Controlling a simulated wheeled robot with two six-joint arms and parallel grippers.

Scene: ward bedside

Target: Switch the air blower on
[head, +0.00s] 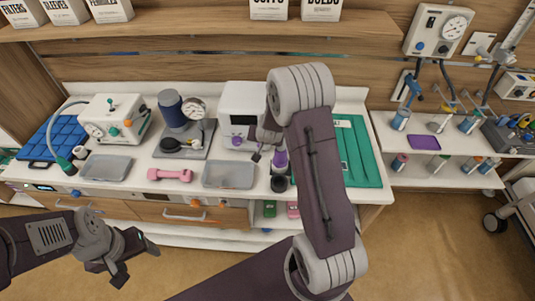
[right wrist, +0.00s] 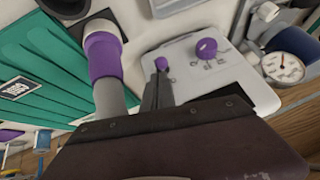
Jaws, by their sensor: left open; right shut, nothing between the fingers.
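The air blower looks to be the white box (head: 236,103) at the middle of the counter, partly hidden behind my right arm. In the right wrist view its pale panel (right wrist: 225,75) carries a round purple knob (right wrist: 206,47) with marks around it and a smaller purple control (right wrist: 161,63). My right gripper (right wrist: 160,75) is shut and empty, its tips right by the smaller control; contact cannot be told. It also shows in the head view (head: 257,156). My left gripper (head: 136,258) is open and empty, low at the left, away from the counter.
A purple-and-grey nozzle-like thing (right wrist: 103,62) stands close beside my right fingers. A grey tray (head: 229,175), a pink dumbbell (head: 170,175), a gauge device (head: 178,118) and a white hose unit (head: 115,120) stand left. A green mat (head: 362,150) lies right.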

